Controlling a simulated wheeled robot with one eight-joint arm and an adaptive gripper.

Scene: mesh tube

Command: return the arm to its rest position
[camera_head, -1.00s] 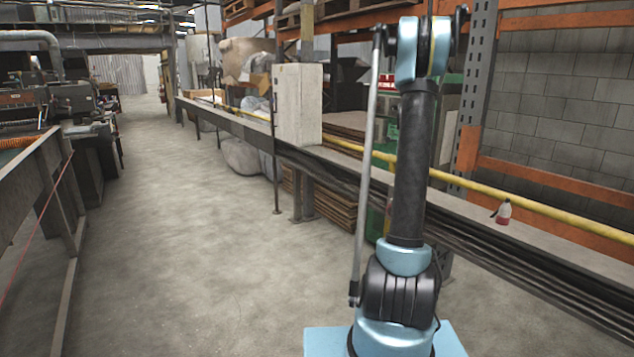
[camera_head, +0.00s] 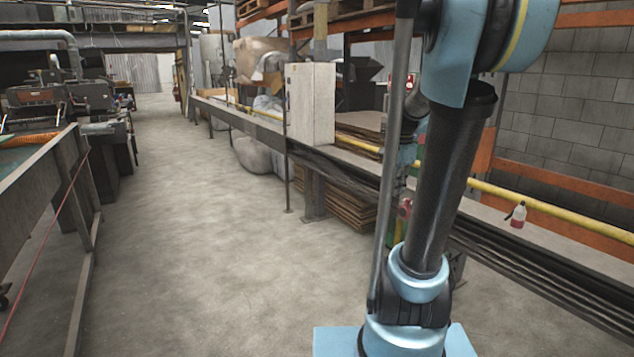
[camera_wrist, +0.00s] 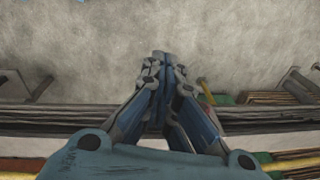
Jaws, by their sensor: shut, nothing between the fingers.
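My gripper (camera_wrist: 162,62) shows in the wrist view, pointing away from the camera, with its fingers together and nothing between them. It hangs over the long bench and the bare floor beyond it. In the head view my arm rises at the right of the picture, with its upper joint near the top edge. The gripper is not clearly seen in the head view, where my own arm hides part of the scene behind it.
A long bench (camera_head: 590,262) with a yellow pipe (camera_head: 550,208) runs along the right side. A small red and white bottle (camera_head: 518,215) stands on it. A grey box (camera_head: 311,105) stands farther back. A wooden-framed table (camera_head: 40,170) is at left. The floor (camera_head: 190,240) between is clear.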

